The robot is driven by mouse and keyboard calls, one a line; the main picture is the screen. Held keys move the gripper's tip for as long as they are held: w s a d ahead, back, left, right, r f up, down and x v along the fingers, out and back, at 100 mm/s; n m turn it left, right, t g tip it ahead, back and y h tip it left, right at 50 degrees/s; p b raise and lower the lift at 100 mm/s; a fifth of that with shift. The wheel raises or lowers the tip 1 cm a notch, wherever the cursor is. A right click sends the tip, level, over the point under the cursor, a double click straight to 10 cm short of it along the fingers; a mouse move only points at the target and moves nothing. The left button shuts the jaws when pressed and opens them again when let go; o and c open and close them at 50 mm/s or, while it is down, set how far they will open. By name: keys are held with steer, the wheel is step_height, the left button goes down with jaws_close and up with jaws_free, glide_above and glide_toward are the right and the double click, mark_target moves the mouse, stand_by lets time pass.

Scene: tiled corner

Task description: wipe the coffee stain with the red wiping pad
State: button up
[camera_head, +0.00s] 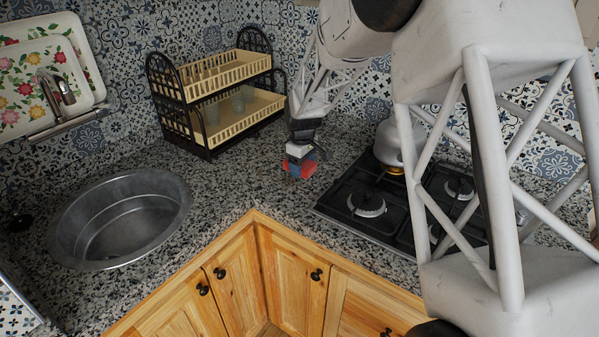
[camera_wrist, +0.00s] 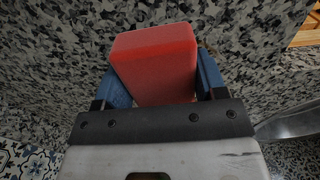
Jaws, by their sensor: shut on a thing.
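My gripper (camera_head: 299,168) is over the speckled counter, between the dish rack and the stove. It is shut on the red wiping pad (camera_head: 308,169). In the wrist view the red pad (camera_wrist: 155,62) is clamped between the two blue fingers (camera_wrist: 160,88). In the head view the pad is low, near the counter; I cannot tell whether it touches.
A two-tier dish rack (camera_head: 221,107) with glasses stands at the back left of my gripper. A black gas stove (camera_head: 345,212) with a kettle (camera_head: 392,148) is to the right. A round metal sink (camera_head: 68,238) is at left. Wooden cabinets (camera_head: 232,283) lie below the counter's front edge.

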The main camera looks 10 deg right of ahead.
steer(key=shift+r, duration=2.6)
steer(key=w+a, duration=0.7)
steer(key=a, duration=0.5)
steer(key=shift+a+f, duration=0.15)
steer(key=shift+f, duration=0.05)
steer(key=shift+f, duration=0.1)
